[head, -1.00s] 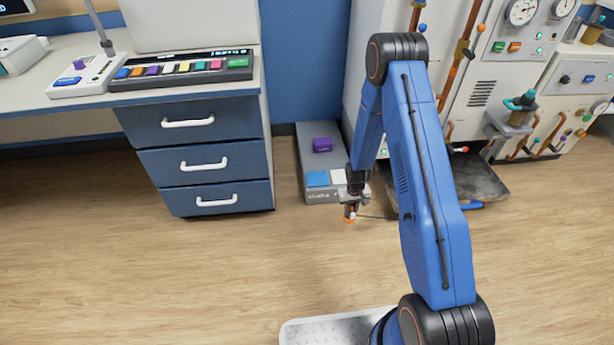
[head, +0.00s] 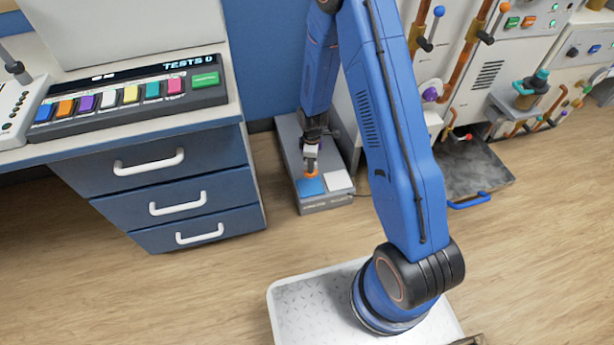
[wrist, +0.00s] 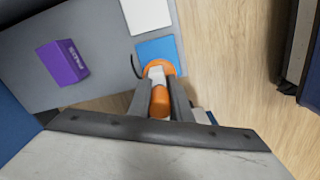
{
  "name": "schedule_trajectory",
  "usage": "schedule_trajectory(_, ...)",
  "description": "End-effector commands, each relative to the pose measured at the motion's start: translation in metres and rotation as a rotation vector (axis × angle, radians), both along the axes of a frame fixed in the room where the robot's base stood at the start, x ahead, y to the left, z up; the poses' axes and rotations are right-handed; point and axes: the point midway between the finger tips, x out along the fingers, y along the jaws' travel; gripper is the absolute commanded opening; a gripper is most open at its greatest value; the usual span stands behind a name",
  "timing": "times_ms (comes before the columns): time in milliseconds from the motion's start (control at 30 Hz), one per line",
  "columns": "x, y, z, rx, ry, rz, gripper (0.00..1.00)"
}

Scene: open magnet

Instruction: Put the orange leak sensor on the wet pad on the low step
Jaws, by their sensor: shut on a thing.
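My gripper (head: 311,150) is shut on the orange leak sensor (head: 312,173), over the low grey step (head: 328,203). In the wrist view my gripper (wrist: 160,88) has a finger on each side of the sensor's pale and orange body (wrist: 160,103). The sensor's round orange end (wrist: 151,70) covers an edge of the blue pad (wrist: 157,49). The blue pad (head: 310,188) lies beside a white pad (head: 339,180). I cannot tell whether the sensor touches the blue pad or hangs just above it. No pad is visibly marked as wet.
A purple box (wrist: 62,62) lies on the step, mostly hidden behind my arm in the head view. A blue drawer cabinet (head: 165,200) stands left of the step. A dark tray (head: 470,170) with a blue handle lies to the right. Open wooden floor lies in front.

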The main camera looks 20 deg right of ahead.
Motion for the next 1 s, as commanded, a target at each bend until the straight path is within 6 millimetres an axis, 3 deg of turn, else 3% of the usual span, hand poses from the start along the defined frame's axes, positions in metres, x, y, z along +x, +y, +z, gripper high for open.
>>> schedule_trajectory(333,-0.001,0.001,-0.045,-0.001,0.004,0.013,0.00)
schedule_trajectory(667,-0.001,0.001,-0.065,0.000,0.002,0.012,0.00)
schedule_trajectory(1000,0.000,0.001,-0.099,0.000,0.000,0.012,0.00)
